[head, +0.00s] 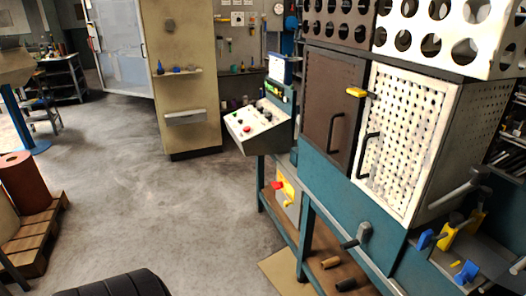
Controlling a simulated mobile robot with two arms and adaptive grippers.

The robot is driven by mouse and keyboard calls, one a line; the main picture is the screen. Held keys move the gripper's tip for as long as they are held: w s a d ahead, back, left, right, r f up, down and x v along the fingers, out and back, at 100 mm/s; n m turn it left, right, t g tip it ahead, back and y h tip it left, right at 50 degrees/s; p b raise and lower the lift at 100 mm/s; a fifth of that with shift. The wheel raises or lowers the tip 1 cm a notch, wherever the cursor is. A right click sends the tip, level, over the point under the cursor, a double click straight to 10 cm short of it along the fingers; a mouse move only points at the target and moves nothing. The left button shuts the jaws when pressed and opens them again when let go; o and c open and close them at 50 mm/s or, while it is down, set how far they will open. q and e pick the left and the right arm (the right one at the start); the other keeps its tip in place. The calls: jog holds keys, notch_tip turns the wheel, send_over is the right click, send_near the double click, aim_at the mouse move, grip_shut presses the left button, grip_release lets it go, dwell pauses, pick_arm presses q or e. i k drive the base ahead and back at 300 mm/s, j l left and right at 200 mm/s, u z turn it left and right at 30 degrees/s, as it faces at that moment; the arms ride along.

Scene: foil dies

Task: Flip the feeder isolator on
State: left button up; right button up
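A grey box with a yellow front plate (289,187) is mounted low under the bench, below the sloped control console. It looks like the feeder isolator, though no label is readable. A small red handle (277,185) sticks out at its left, and a small yellow part shows at its lower front. The exact position of the handle is too small to tell. Neither of my grippers is in view.
The sloped console (258,125) with coloured buttons overhangs just above the box. A teal bench frame (340,238) and a grey crank handle (357,236) stand to its right. Perforated cabinets (398,135) rise above. The concrete floor (150,200) at left is mostly clear; a pallet (38,225) stands far left.

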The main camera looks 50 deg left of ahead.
aim_at(277, 186)
jog(key=u, duration=1.55)
jog(key=i+j, duration=0.3)
jog(key=i+j+z, duration=0.15)
jog(key=i+j, duration=0.5)
jog(key=i+j+z, duration=0.15)
jog(key=j, duration=0.35)
jog(key=i+j, duration=0.4)
jog(key=i+j+z, duration=0.15)
jog(key=j, duration=0.25)
jog(key=i+j, duration=0.4)
